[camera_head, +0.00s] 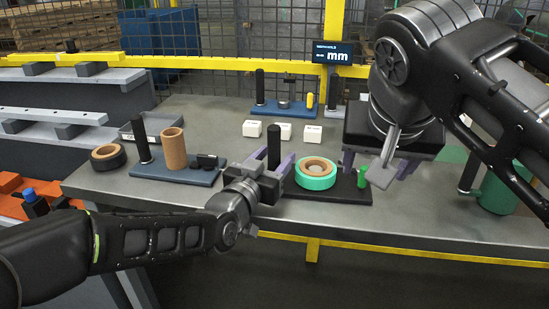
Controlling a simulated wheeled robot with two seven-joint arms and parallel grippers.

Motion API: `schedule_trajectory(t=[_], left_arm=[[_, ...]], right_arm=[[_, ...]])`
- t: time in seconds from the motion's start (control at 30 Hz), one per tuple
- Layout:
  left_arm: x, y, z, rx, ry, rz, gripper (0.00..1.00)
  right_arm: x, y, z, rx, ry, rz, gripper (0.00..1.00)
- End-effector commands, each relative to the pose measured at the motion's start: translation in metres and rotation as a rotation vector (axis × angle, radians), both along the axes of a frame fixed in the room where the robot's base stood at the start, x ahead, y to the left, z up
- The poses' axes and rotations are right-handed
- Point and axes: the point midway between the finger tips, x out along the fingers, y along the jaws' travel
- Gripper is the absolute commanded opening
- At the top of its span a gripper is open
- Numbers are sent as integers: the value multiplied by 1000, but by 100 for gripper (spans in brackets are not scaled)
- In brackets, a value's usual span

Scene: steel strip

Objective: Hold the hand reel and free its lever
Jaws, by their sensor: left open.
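A reel with a green ring and a tan core (318,172) stands on a black base (345,186) near the table's middle. A small green lever-like piece (362,176) stands at the base's right end, and a black upright handle (273,146) is at its left. My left gripper (268,166) is open at the left end of this base, with the black handle between or just behind its fingers; I cannot tell if they touch. My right gripper (379,168) hangs right of the reel, above the table, its jaws partly hidden by its own body.
A blue plate (198,178) with a cardboard tube (174,148) and a black post stands left. Several white blocks (283,131), a blue stand (275,110) and a display (334,53) are behind. A green cylinder (497,193) stands right.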

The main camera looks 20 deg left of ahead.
Motion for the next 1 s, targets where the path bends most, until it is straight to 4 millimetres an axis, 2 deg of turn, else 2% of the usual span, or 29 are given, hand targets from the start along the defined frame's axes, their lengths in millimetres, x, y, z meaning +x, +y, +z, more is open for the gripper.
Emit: schedule_trajectory(t=[0.17,0.5,0.63,1.0], left_arm=[[-16,2,1,2,-2,0,51],[-65,7,0,0,-1,1,51],[-73,7,-1,0,1,-1,51],[-73,8,-1,0,2,0,51]], right_arm=[[0,0,0,0,0,0,64],[0,0,0,0,0,0,64],[0,0,0,0,0,0,64],[0,0,0,0,0,0,64]])
